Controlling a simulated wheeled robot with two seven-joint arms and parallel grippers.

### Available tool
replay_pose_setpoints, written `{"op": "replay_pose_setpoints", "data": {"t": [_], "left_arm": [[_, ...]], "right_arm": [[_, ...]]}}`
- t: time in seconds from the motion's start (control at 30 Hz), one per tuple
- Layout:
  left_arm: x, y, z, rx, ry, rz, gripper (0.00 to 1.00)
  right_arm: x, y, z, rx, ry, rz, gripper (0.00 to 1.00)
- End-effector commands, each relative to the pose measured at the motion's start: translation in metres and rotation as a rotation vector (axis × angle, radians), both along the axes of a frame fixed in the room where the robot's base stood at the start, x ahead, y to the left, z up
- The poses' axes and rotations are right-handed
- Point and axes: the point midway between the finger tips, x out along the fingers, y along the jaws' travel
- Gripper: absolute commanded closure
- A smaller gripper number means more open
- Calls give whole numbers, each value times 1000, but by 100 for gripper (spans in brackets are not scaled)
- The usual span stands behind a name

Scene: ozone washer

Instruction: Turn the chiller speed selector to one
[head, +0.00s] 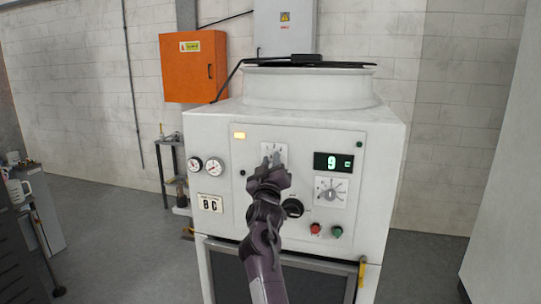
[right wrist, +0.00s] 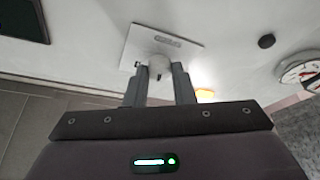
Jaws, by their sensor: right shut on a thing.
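The white machine's front panel (head: 300,160) faces me. A small pale selector plate (head: 273,147) with tiny marks is at its upper middle; the marks are too small to read. My right gripper (head: 271,163) is at this plate and hides its knob in the head view. In the right wrist view the plate (right wrist: 165,42) is tilted, and my right gripper's two fingers (right wrist: 159,78) are closed on the round pale selector knob (right wrist: 157,64). The knob's setting cannot be read. My left gripper is not in view.
On the panel are two gauges (head: 206,166), a black knob (head: 293,208), a green display (head: 333,162) reading 9, a dial plate (head: 331,191), and red (head: 315,229) and green (head: 337,232) buttons. An orange box (head: 194,66) hangs on the wall.

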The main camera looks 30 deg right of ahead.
Motion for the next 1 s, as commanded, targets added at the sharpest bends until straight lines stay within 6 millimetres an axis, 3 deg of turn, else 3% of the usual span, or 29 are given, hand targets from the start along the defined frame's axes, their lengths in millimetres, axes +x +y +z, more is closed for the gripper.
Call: {"op": "replay_pose_setpoints", "data": {"t": [0.03,0.1,0.5,1.0], "left_arm": [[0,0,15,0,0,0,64],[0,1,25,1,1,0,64],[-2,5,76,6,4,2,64],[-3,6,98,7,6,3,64]], "right_arm": [[-1,-3,5,-29,40,-4,100],[-1,-3,6,-69,85,-4,100],[-3,-4,6,-272,324,-4,100],[-3,-5,3,-373,443,-6,100]]}}
